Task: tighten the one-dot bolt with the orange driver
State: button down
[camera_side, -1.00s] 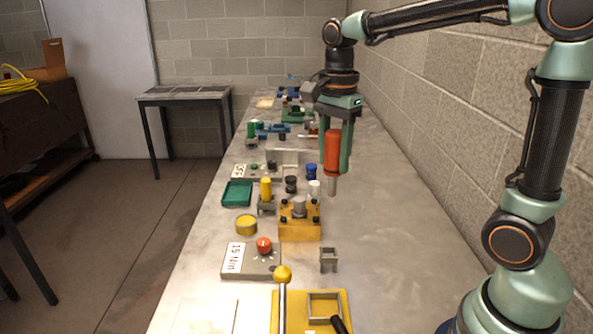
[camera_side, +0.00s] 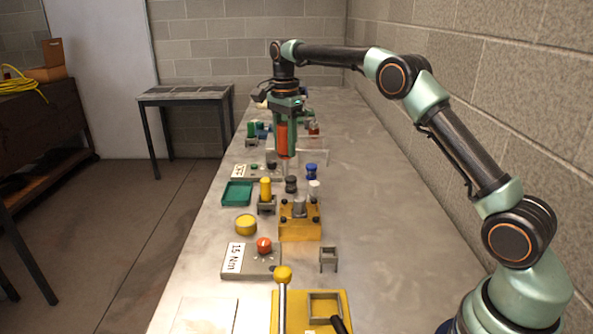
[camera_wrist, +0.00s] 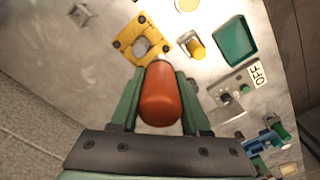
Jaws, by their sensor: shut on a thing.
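The orange driver (camera_side: 282,138) is upright between the fingers of my gripper (camera_side: 285,150), which is shut on its handle. Its lower shaft shows pale under the handle, above the bench behind the yellow block. The wrist view shows the orange handle (camera_wrist: 160,96) between the green fingers (camera_wrist: 160,82). The yellow block (camera_side: 300,231) has dark bolts at its corners and a grey cylinder in its middle. The block also shows ahead of the driver in the wrist view (camera_wrist: 128,45). The dot marks on the bolts are too small to read.
A 15 Nm panel with an orange knob (camera_side: 264,245) is nearer. Black (camera_side: 291,184) and blue (camera_side: 311,171) pieces stand behind. The bench's right side is clear.

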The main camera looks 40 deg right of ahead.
jog(key=shift+w+d+f, duration=0.35)
jog(key=shift+w+f, duration=0.4)
jog(key=shift+f, duration=3.15)
jog(key=shift+f, duration=0.7)
dwell(0.3)
jog(key=shift+r, duration=3.65)
